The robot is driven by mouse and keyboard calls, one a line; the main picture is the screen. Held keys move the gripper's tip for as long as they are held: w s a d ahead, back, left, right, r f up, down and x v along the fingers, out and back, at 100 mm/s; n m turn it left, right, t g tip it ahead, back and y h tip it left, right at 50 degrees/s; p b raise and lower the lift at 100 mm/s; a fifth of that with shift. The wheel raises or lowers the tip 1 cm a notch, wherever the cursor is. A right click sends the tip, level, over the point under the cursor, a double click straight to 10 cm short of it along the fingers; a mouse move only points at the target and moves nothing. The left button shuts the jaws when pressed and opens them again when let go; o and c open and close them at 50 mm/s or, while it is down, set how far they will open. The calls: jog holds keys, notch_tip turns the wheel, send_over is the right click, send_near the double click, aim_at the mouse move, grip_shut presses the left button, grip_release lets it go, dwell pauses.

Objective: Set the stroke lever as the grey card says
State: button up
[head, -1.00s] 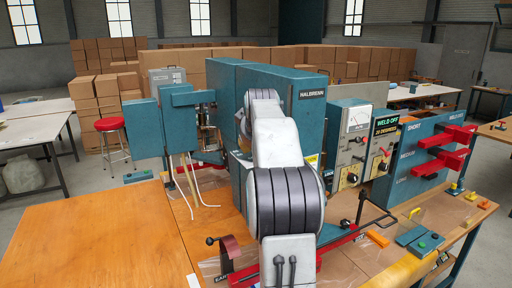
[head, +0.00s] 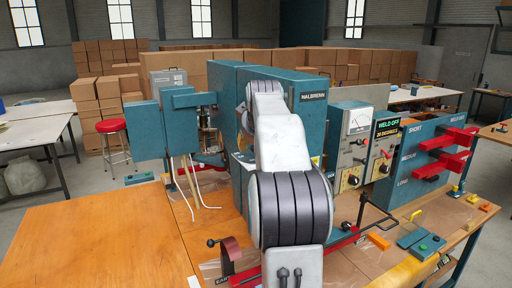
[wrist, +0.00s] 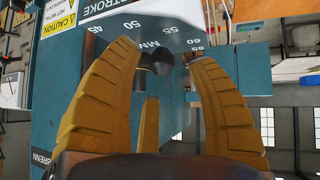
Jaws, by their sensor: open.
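The stroke lever's dark round knob (wrist: 161,62) shows in the wrist view between the tips of my yellow gripper (wrist: 165,55). The fingers are spread apart to either side of the knob; I cannot tell whether any touches it. Beyond it is the white stroke scale (wrist: 110,8), marked 45, 50, 55, 60 and 65, with the knob below the 55. The exact setting is not clear. I cannot make out a grey card in either view.
A teal rack with red arms (head: 445,150) is further right. The wooden bench (head: 90,235) is clear at the left front.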

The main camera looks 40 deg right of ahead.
jog(key=v, duration=0.8)
jog(key=shift+a+r, duration=0.2)
jog(key=shift+s, duration=0.15)
jog(key=shift+c, duration=0.3)
